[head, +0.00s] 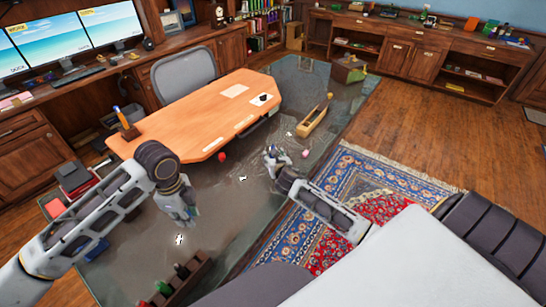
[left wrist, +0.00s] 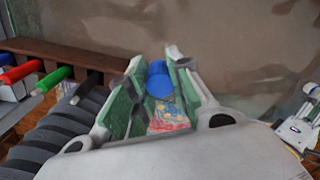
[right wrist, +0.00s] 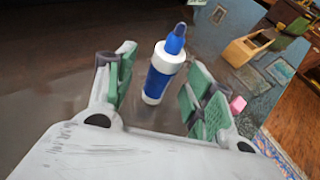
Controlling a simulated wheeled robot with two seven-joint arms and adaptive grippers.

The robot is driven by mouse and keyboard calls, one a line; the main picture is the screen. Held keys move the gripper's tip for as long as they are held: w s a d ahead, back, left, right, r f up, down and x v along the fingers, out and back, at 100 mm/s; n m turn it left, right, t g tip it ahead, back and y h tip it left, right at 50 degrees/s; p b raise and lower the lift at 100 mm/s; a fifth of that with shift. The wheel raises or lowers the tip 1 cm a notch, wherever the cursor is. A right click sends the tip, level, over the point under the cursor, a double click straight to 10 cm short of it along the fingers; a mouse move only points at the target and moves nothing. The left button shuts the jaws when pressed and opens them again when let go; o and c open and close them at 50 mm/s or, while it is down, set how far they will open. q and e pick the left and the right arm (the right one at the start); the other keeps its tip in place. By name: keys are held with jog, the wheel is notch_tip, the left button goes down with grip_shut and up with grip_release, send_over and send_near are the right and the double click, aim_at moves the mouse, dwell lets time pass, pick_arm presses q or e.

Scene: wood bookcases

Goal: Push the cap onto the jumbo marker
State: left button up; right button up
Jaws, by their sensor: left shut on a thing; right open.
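The jumbo marker (right wrist: 163,72) is white and blue with a blue tip. It stands upright in the right wrist view. My right gripper (right wrist: 158,92) is open, with its green-padded fingers on either side of the marker and a gap showing on both sides. The blue cap (left wrist: 158,80) is between the fingers of my left gripper (left wrist: 160,88), which is shut on it. In the head view my left gripper (head: 182,214) is left of my right gripper (head: 277,157), with a wide gap between them. The cap is too small to make out there.
A wooden rack (left wrist: 80,58) with red, green and black markers is beside my left gripper. A wooden tote (head: 314,120) and a pink block (right wrist: 237,104) lie beyond my right gripper. A desk (head: 200,112) stands behind. The dark glossy surface between the grippers is mostly clear.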

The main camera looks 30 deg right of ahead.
pick_arm(q)
jog(key=shift+f, duration=0.1)
pick_arm(e)
jog(key=shift+x, duration=1.65)
jog(key=shift+d, duration=0.15)
jog(key=c, duration=1.1)
jog(key=shift+o, duration=0.2)
jog(key=shift+r, duration=0.15)
pick_arm(q)
jog(key=shift+r+p, duration=0.6)
jog(key=shift+r, duration=0.05)
pick_arm(e)
jog(key=shift+r, duration=4.85)
jog(key=o, duration=0.4)
grip_shut()
